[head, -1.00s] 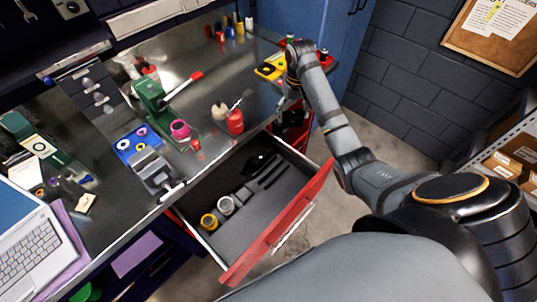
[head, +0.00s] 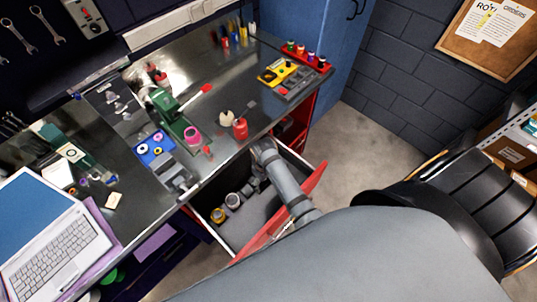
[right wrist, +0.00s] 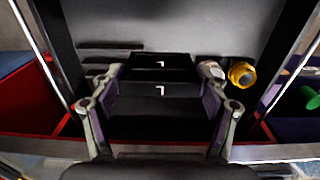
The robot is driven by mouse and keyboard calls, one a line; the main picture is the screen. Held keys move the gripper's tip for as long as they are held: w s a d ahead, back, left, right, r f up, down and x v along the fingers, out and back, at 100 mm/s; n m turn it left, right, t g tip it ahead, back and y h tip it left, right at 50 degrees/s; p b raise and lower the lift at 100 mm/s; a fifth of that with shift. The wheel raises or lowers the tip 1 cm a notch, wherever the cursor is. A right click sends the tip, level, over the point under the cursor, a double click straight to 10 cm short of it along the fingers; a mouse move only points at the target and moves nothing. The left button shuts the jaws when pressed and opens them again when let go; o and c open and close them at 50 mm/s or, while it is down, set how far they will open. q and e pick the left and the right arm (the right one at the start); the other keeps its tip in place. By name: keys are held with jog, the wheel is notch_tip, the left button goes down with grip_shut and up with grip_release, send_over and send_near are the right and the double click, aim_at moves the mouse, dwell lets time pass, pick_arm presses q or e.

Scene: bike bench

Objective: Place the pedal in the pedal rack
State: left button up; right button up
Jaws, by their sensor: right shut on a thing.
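In the right wrist view my right gripper (right wrist: 160,105) points down into the open drawer (head: 243,218). Its two fingers close on the sides of a black block with a small white mark, which I take to be the pedal (right wrist: 160,90). A second black piece with a similar mark (right wrist: 160,62) lies just beyond it; I cannot tell whether they touch or whether this is part of the pedal rack. In the head view my right forearm reaches over the drawer and hides the pedal. My left gripper is not in view.
A yellow ring (right wrist: 241,73) and a pale ring (right wrist: 210,70) sit right of the gripper in the drawer. Dark slots (right wrist: 110,45) lie to the left. The red drawer front (head: 290,207) stands out from the bench. A red cup (head: 240,128) stands on the bench above.

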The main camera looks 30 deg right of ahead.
pick_arm(q)
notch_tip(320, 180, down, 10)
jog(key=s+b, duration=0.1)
jog(key=b, duration=0.8)
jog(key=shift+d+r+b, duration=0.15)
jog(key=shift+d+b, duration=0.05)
jog(key=shift+b, duration=0.1)
pick_arm(e)
jog(key=w+d+f, duration=0.6)
jog(key=w+f, duration=0.3)
jog(key=w, duration=0.1)
jog(key=shift+w+d, duration=0.15)
jog(key=shift+w, duration=0.25)
jog(key=f+b, duration=0.4)
jog(key=shift+w+d+b, duration=0.1)
jog(key=shift+w+b, duration=0.1)
jog(key=shift+b, duration=0.2)
jog(key=shift+r, duration=0.3)
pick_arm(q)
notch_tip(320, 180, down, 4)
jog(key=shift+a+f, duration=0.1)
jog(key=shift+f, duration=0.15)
pick_arm(e)
jog(key=shift+f, duration=0.1)
jog(key=o, duration=1.3)
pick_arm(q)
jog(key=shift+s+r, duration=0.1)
pick_arm(e)
notch_tip(320, 180, up, 12)
